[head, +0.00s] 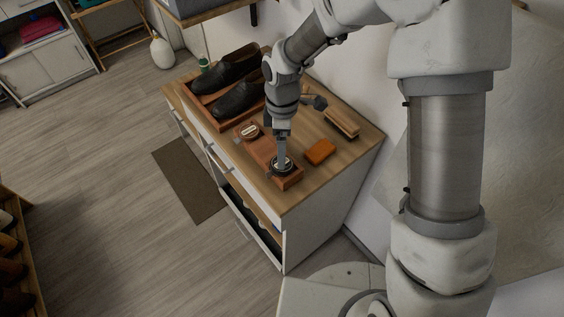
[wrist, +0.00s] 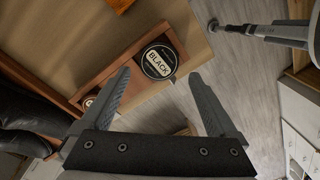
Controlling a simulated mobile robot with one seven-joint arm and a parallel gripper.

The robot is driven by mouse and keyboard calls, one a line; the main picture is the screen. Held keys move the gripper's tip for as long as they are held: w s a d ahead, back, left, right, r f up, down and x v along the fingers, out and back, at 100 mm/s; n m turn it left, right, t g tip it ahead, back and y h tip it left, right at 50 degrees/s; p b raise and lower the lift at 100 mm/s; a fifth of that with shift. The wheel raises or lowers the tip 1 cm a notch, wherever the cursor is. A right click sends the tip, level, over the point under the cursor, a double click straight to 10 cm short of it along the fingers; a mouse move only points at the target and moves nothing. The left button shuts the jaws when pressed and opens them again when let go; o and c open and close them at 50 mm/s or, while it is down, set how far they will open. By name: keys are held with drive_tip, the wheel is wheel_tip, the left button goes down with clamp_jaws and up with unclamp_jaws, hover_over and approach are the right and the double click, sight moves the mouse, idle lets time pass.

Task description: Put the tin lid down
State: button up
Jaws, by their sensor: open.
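A round black tin lid with a pale label reading "BLACK" (wrist: 158,62) lies flat, label up, at one end of a long wooden tray (wrist: 122,52). In the head view the lid (head: 283,168) is at the tray's near end, partly hidden by my gripper (head: 281,163). In the wrist view my gripper (wrist: 160,78) is open, its fingers apart on either side of the lid's near edge, with nothing clamped. I cannot tell whether a tin is under the lid. A second, brown round tin (head: 249,131) sits at the tray's other end.
The wooden cabinet top (head: 300,192) also holds an orange block (head: 320,151), a brush (head: 341,123) and black shoes (head: 238,97) in a tray behind. The wall rises close behind the cabinet. A bare strip of top lies in front of the block.

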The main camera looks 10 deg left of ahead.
wheel_tip(320, 180, down, 5)
drive_tip(key=shift+s+a+r, duration=0.1)
drive_tip(key=shift+s+a, duration=0.05)
drive_tip(key=c, duration=1.2)
drive_tip(key=shift+r, duration=0.45)
drive_tip(key=r, duration=0.2)
drive_tip(key=d+r, duration=0.1)
drive_tip(key=shift+s+r, duration=0.25)
drive_tip(key=shift+r, duration=0.15)
drive_tip(key=s+d+r, duration=0.6)
drive_tip(key=d, duration=0.3)
drive_tip(key=w+d+f+m+y, duration=0.1)
drive_tip(key=w+d+f+m, duration=0.1)
drive_tip(key=w+d+m, duration=0.6)
drive_tip(key=w+d+f+m, duration=0.3)
drive_tip(key=d+m, duration=0.2)
drive_tip(key=m, duration=0.6)
drive_tip(key=shift+m+t, duration=0.4)
drive_tip(key=shift+m, duration=0.1)
drive_tip(key=s+f, duration=0.1)
drive_tip(key=f, duration=0.4)
drive_tip(key=s+f, duration=0.2)
drive_tip(key=f, duration=0.3)
drive_tip(key=s+f, duration=0.1)
drive_tip(key=f, duration=0.3)
drive_tip(key=shift+s+d+f, duration=0.15)
drive_tip(key=shift+s+f, duration=0.15)
drive_tip(key=shift+f, duration=0.1)
